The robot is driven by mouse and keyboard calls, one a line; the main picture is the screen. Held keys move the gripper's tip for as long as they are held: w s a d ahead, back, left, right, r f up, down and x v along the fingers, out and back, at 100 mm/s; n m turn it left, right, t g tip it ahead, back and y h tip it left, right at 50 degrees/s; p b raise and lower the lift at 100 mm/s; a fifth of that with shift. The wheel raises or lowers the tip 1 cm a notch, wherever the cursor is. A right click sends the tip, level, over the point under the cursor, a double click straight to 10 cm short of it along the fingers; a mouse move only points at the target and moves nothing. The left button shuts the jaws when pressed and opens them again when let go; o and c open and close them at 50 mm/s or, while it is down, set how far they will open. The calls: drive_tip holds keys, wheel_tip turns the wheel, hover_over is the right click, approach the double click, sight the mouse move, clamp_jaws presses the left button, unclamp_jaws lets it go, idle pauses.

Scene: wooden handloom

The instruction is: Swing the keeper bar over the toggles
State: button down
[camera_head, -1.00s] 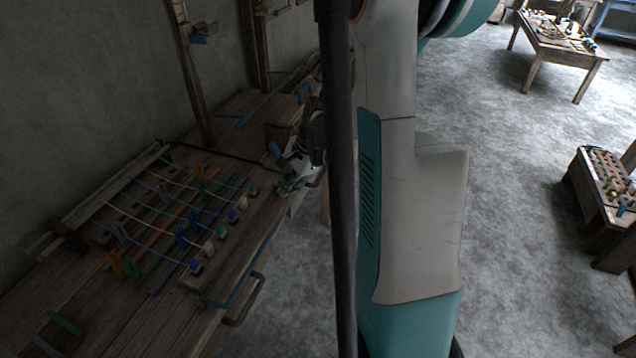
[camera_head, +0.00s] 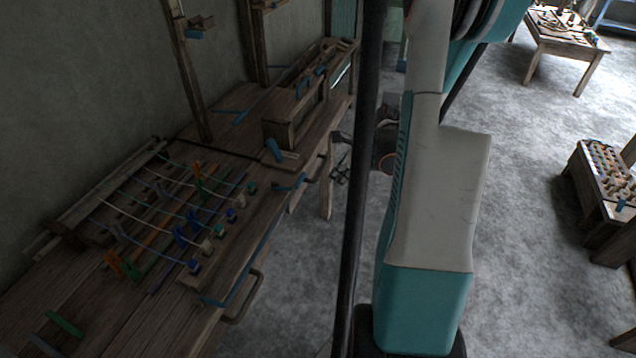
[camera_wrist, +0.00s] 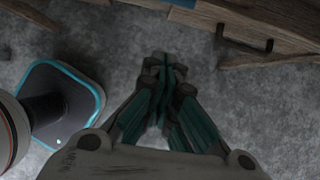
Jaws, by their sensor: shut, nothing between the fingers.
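A thin dark bar (camera_head: 215,152), possibly the keeper bar, lies behind the cords, toward the blue upright handle (camera_head: 273,150). I cannot tell for sure which part is the keeper bar. My gripper (camera_head: 341,174) is off the bench's front edge, right of the knobs, partly hidden by a black post. In the wrist view my gripper (camera_wrist: 163,66) is shut and empty above the floor.
A blue crank-like piece (camera_head: 290,183) sits at the bench edge between the knobs and my gripper. A wooden box frame (camera_head: 292,133) stands further along the bench. A drawer handle (camera_wrist: 245,44) juts from the bench front. Grey floor beside the bench is clear.

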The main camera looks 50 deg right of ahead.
drive_tip(key=b+x, duration=0.4)
drive_tip(key=x, duration=0.6)
drive_tip(key=w+r, duration=0.1)
drive_tip(key=w+a+r+b, duration=0.1)
drive_tip(key=r, duration=0.1)
drive_tip(key=shift+w, duration=0.15)
drive_tip(key=shift+r, duration=0.15)
drive_tip(key=shift+r+g+h+p, duration=0.3)
drive_tip(key=shift+g+h+p, duration=0.15)
drive_tip(key=shift+g, duration=0.35)
drive_tip(key=shift+w+r+g, duration=0.1)
drive_tip(key=shift+r+g, duration=0.15)
drive_tip(key=shift+g, duration=0.05)
drive_tip(key=shift+w+r+g+h+p, duration=0.1)
drive_tip(key=shift+r+g+h+p, duration=0.25)
drive_tip(key=shift+p, duration=0.25)
